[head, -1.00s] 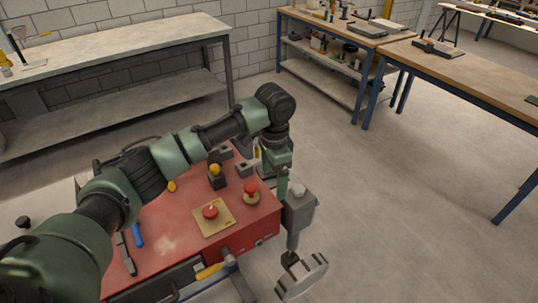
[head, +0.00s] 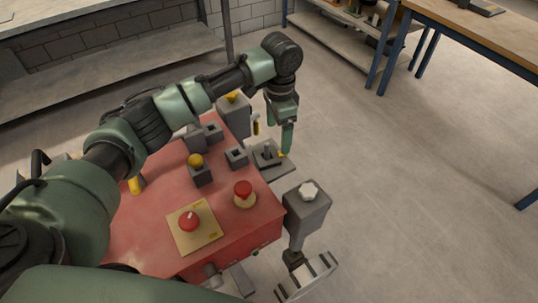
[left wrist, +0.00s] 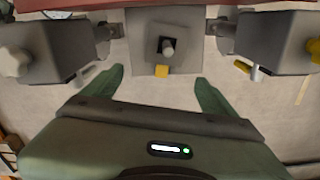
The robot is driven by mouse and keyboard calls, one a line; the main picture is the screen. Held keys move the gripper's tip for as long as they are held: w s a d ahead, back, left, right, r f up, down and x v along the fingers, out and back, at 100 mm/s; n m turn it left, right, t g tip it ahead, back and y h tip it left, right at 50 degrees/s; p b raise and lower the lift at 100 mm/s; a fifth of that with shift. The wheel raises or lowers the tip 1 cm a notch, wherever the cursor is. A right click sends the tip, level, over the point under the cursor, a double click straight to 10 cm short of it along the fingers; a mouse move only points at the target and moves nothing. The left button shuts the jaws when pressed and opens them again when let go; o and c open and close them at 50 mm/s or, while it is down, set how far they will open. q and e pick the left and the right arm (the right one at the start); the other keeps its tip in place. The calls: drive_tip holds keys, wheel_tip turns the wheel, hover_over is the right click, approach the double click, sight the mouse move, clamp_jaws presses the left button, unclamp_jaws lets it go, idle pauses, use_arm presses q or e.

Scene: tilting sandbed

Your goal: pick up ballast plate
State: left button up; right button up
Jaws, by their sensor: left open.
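The grey square plate (head: 272,166), which I take to be the ballast plate, sits at the far right side of the red bench. It has a raised stub in the middle and a small yellow tab. In the left wrist view the plate (left wrist: 143,50) is at top centre, with its stub and yellow tab facing me. My left gripper (head: 287,150) points down by the plate, its fingers hiding part of it. In the left wrist view the open, empty fingers (left wrist: 162,85) are spread just below the plate's lower edge in the picture. My right gripper is not in view.
The red bench top (head: 150,225) carries a red button on a yellow panel (head: 190,224), another red button (head: 243,194) and a yellow-knobbed block (head: 200,174). A grey box with a white knob (head: 307,212) stands at the near right corner. Open floor lies right.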

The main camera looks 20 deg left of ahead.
sight(278, 153)
use_arm(q)
drive_tip(key=shift+w+f, duration=0.25)
drive_tip(key=shift+f, duration=0.3)
drive_tip(key=shift+w+a+f, duration=0.1)
drive_tip(key=shift+w+f, duration=0.05)
drive_tip(key=shift+f, duration=1.05)
wheel_tip(278, 153, down, 5)
drive_tip(key=shift+p, duration=0.5)
drive_tip(key=c, duration=1.5)
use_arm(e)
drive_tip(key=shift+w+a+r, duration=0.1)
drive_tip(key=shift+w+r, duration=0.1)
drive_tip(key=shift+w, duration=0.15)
use_arm(q)
drive_tip(key=shift+r, duration=0.15)
